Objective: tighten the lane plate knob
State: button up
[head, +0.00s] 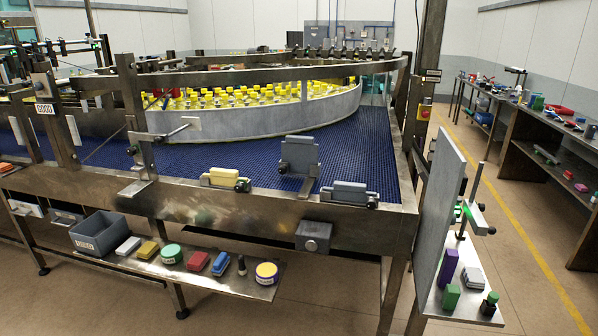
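An upright blue-grey plate (299,157) stands at the front edge of the blue conveyor (220,163), with a small dark knob (283,168) at its left side. A lower blue-grey block (349,190) is to its right, with a dark knob (372,200) at its right end. A yellow block (225,176) is to its left, with a dark knob (242,185). I cannot tell from this view which knob is the lane plate knob, or how tight any is. My gripper is not in view.
Yellow-capped bottles (250,94) crowd behind a curved metal guide (270,118). A low shelf (190,272) holds a grey bin (99,232) and several small items. A tall grey panel (440,220) and a small side shelf (465,300) stand at right. Open floor (530,230) lies beyond them.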

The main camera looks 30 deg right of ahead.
aim_at(283, 169)
jog(key=z, duration=0.25)
jog(key=i, duration=0.9)
jog(key=u, duration=5.1)
jog(key=i, duration=0.15)
jog(key=z, duration=3)
jog(key=k, duration=0.15)
jog(key=u, duration=0.6)
